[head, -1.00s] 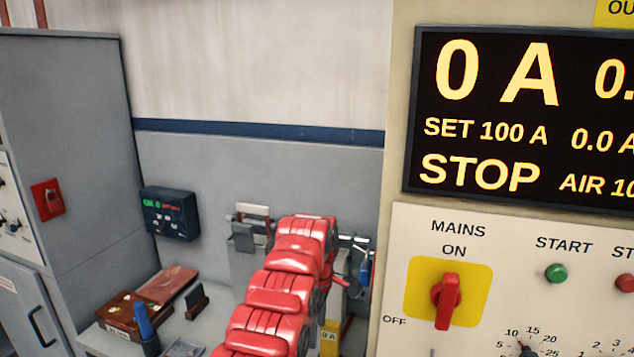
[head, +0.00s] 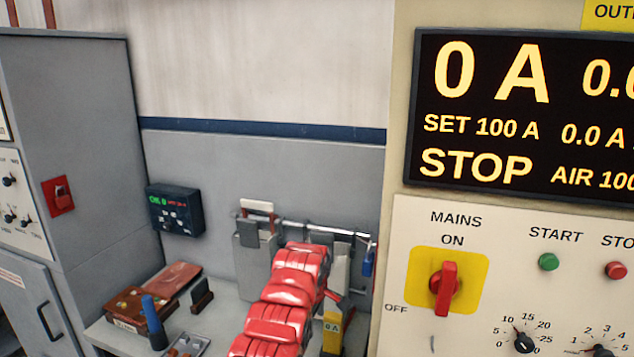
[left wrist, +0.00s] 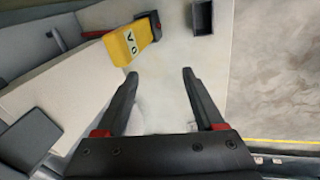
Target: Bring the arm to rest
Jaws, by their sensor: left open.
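My left arm (head: 285,305), red and segmented, reaches up from the bottom of the head view in front of the bench. Its gripper is hidden behind the arm there. In the left wrist view my left gripper (left wrist: 160,75) is open, with nothing between its two dark fingers, over a pale surface. My right gripper is in neither view.
A control panel with a red mains switch (head: 446,290) is at right. A wooden box (head: 135,308) and blue-handled tool (head: 153,320) lie left.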

